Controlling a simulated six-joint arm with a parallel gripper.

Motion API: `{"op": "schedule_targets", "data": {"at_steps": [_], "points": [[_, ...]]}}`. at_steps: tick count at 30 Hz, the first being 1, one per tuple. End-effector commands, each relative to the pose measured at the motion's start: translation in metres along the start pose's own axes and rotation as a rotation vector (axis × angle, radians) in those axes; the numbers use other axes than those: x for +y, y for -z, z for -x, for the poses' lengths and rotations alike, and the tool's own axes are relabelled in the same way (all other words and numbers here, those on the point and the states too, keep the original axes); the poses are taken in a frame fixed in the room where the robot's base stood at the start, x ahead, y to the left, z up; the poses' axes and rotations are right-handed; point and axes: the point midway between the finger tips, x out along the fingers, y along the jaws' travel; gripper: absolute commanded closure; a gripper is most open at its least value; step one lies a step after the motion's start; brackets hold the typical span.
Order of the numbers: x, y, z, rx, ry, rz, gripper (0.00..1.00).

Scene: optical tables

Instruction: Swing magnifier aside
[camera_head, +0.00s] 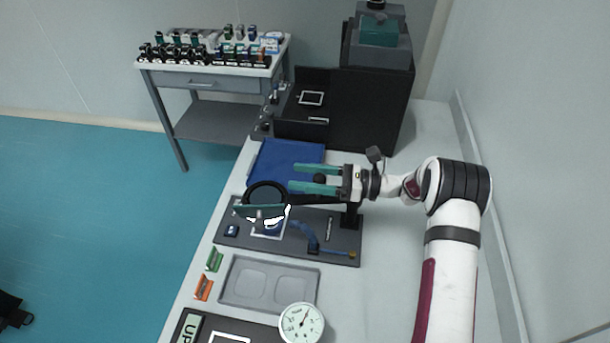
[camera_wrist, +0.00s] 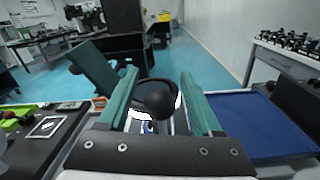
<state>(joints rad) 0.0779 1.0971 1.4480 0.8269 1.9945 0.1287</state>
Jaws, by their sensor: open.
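The magnifier (camera_head: 266,186) has a round black ring held out over the dark grey base board (camera_head: 345,249). A black arm runs from it to a post at the right. Its ring also shows in the wrist view (camera_wrist: 177,89), behind the fingers. A black ball knob (camera_head: 320,178) is between the two teal fingers of my gripper (camera_head: 303,178). In the wrist view, the knob (camera_wrist: 158,100) sits in the middle of the gap, with space visible on both sides. My gripper (camera_wrist: 159,74) is open. Whether either finger touches the knob is unclear.
A teal plate (camera_head: 258,211) is at the ring's near side. A blue mat (camera_head: 285,165) lies behind the board. A grey tray (camera_head: 268,283) and a round dial gauge (camera_head: 301,323) are in front. A dark cabinet (camera_head: 365,105) stands at the back. The bench's right side is bare.

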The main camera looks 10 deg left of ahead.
Motion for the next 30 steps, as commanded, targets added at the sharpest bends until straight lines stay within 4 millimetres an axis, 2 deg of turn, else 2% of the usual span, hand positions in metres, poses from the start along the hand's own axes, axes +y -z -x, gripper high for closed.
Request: {"op": "schedule_targets", "data": {"at_steps": [1, 9, 12, 30], "points": [[0.0, 0.0, 0.0001, 0.0, 0.0, 0.0, 0.38], [0.0001, 0.0, 0.0004, 0.0, 0.0, 0.0, 0.86], [0.0001, 0.0001, 0.0004, 0.0, -0.001, 0.0, 1.0], [0.0005, 0.0003, 0.0008, 0.001, -0.001, -0.001, 1.0]]}}
